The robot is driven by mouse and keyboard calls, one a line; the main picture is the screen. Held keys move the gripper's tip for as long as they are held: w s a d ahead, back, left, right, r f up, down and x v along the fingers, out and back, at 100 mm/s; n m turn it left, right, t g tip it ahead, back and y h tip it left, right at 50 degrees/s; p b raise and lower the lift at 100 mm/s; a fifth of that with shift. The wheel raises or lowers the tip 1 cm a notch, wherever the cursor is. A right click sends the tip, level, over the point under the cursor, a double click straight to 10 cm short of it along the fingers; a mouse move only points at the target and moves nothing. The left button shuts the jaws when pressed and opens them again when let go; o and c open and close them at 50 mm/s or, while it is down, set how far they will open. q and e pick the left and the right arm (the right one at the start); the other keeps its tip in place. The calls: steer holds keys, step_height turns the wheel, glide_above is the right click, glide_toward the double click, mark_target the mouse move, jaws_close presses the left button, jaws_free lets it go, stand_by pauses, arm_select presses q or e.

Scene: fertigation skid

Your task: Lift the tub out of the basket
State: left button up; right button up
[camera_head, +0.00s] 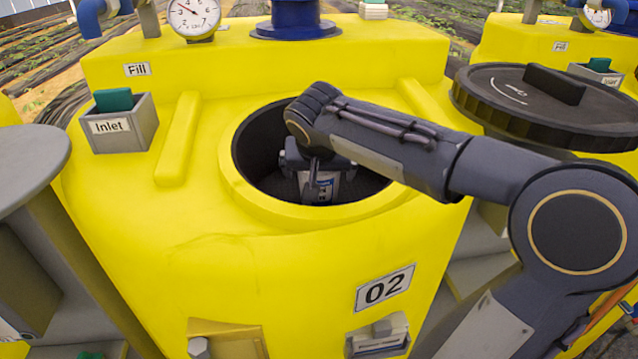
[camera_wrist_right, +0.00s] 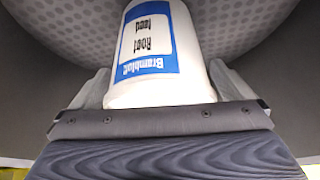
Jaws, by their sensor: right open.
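The tub (camera_wrist_right: 160,50) is white with a blue and white label. It stands inside the basket (camera_wrist_right: 60,35), a grey, dotted-walled basket, in the right wrist view. In the head view, part of the tub (camera_head: 327,190) shows down in the round dark opening of the yellow tank. My right gripper (camera_wrist_right: 161,88) reaches down into this opening. Its fingers are open, one on each side of the tub's near end; I cannot tell whether they touch it. My right arm hides part of the opening, and the basket is hard to make out there. My left gripper is not in view.
The yellow tank (camera_head: 230,270) has a raised rim (camera_head: 238,185) around the opening. A large black lid (camera_head: 545,100) is at the right. A small inlet box (camera_head: 120,128) and a gauge (camera_head: 195,15) stand at the left and back. A grey round-topped stand (camera_head: 30,165) is far left.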

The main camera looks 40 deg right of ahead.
steer(key=c, duration=0.9)
steer(key=shift+r, duration=0.15)
